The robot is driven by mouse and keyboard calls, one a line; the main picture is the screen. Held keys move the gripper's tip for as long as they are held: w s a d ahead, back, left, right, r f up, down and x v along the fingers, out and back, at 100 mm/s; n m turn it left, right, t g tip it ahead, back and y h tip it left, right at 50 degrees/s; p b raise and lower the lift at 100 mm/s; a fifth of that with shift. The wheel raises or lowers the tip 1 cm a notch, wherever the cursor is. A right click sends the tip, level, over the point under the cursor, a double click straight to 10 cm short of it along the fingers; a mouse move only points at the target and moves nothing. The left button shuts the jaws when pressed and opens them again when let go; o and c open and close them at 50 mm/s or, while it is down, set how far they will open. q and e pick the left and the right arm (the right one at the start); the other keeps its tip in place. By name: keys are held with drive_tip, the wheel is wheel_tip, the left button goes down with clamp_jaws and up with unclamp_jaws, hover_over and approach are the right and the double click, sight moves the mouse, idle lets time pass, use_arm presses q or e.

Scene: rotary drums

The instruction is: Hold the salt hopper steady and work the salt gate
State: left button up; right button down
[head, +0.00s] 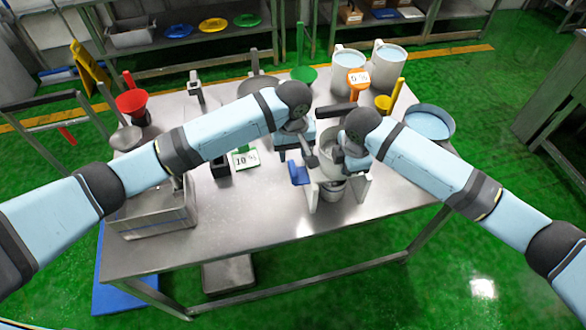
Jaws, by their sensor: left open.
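The salt hopper (329,168) appears to be the grey rounded vessel between pale upright legs near the table's front right. My arms partly hide it. A blue piece (299,174) sticks out on its left side; it may be the gate's handle, but I cannot tell for sure. A small metal container (333,190) sits low between the legs. My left gripper (296,157) is open, pointing down just above the blue piece and beside the hopper; I cannot tell if it touches. My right gripper (348,150) is at the hopper's upper right, with its fingers mostly hidden by its own wrist.
The steel table (250,215) has bare room at the front. White buckets (388,65), an orange-framed sign (358,80) and a blue-filled round pan (430,122) stand right.

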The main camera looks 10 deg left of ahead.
sight(293, 168)
use_arm(q)
wheel_tip(293, 168, down, 8)
drive_tip(key=shift+r, duration=0.1)
drive_tip(key=shift+c, duration=0.4)
clamp_jaws()
